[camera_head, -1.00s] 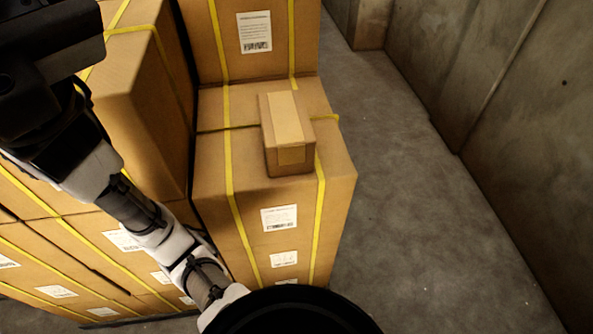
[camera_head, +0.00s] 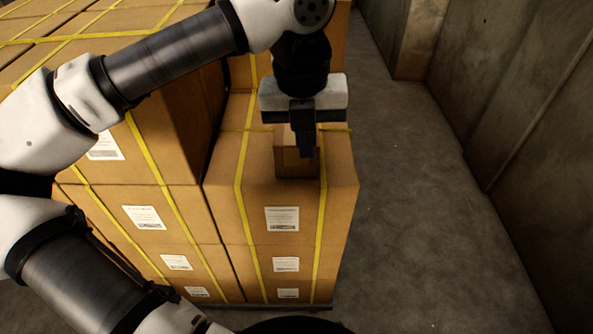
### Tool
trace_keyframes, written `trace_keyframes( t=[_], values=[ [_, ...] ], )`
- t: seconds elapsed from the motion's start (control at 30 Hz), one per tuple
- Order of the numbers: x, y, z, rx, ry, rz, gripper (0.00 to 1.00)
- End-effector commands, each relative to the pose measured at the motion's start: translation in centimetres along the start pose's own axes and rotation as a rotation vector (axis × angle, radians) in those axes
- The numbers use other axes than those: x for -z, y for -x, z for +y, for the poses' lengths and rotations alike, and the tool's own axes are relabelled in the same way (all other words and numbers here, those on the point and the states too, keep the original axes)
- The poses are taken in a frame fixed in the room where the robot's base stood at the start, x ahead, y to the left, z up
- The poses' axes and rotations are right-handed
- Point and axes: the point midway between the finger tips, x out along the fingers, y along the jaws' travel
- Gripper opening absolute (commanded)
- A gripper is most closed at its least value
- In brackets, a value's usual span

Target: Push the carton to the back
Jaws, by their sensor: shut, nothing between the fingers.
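The small brown carton (camera_head: 287,162) sits on top of a strapped stack of large boxes (camera_head: 262,205), near the front edge. My gripper (camera_head: 305,150) is shut and empty. It points down in front of the carton's right part and hides much of its front and top. I cannot tell whether the fingertips touch the carton.
More strapped boxes (camera_head: 150,165) stand close on the left, rising higher than the top that bears the carton. Another box stands behind, partly hidden by my arm. Bare concrete floor (camera_head: 410,220) lies on the right, up to a concrete wall (camera_head: 530,120).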

Motion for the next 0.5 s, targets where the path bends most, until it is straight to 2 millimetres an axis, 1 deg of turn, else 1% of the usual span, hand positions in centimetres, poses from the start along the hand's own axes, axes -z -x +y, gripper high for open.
trace_keyframes(
  t=[0.03, 0.1, 0.17, 0.27, 0.37, 0.5],
  values=[
    [-0.1, -0.2, 0.9, -0.042, 0.03, 0.008, 0.0],
    [-0.2, -0.6, 1.6, -0.071, 0.053, 0.016, 0.0],
    [-0.2, -0.9, 1.8, -0.08, 0.058, 0.017, 0.0],
    [-0.1, -2.1, 1.8, -0.076, 0.055, 0.019, 0.0],
    [-0.1, -3.8, 1.9, -0.075, 0.053, 0.02, 0.0],
    [0.0, -6.8, 2.1, -0.071, 0.052, 0.02, 0.0]
  ],
)
